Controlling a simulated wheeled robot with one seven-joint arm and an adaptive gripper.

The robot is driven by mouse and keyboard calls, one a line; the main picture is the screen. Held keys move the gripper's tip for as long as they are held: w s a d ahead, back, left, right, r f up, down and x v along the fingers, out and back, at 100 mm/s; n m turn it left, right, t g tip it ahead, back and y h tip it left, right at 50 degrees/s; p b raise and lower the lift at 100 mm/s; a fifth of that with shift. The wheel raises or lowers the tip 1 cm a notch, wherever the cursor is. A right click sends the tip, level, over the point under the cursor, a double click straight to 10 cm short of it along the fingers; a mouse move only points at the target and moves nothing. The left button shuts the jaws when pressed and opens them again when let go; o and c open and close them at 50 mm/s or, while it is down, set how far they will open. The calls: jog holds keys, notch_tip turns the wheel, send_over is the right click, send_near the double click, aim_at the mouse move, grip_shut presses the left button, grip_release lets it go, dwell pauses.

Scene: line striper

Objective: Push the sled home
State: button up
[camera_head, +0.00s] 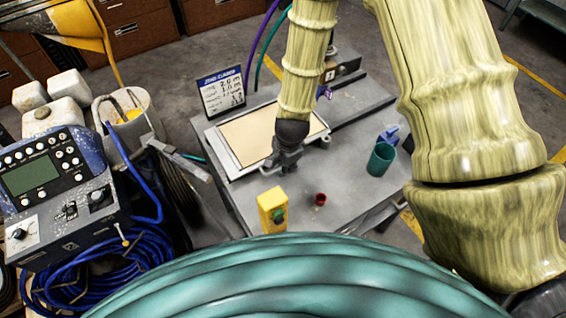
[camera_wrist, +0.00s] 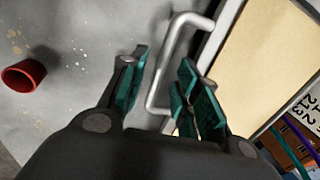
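The sled (camera_head: 237,164) is a shallow light metal frame with a flat beige panel, lying on the grey table. In the wrist view the sled's edge (camera_wrist: 222,28) and its bent metal handle (camera_wrist: 179,45) show. My gripper (camera_head: 287,163) points down at the sled's near side. In the wrist view my gripper (camera_wrist: 163,84) is open, its teal-padded fingers on either side of the handle bar. I see gaps beside the bar; whether one pad touches it I cannot tell. My gripper hides part of the sled's near edge in the head view.
A yellow box with a green button (camera_head: 272,210), a red cup (camera_head: 320,199) and a teal cup (camera_head: 381,159) stand on the table (camera_head: 345,185). A sign (camera_head: 222,92) stands behind the sled. A dark fixture (camera_head: 345,66) is at the back. A control console (camera_head: 45,180) stands left.

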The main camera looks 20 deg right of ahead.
jog(key=shift+d+r, duration=0.1)
jog(key=shift+r, duration=0.05)
notch_tip(320, 180, up, 12)
jog(key=s, duration=0.2)
jog(key=shift+d+f, duration=0.25)
dwell(0.4)
dwell(0.4)
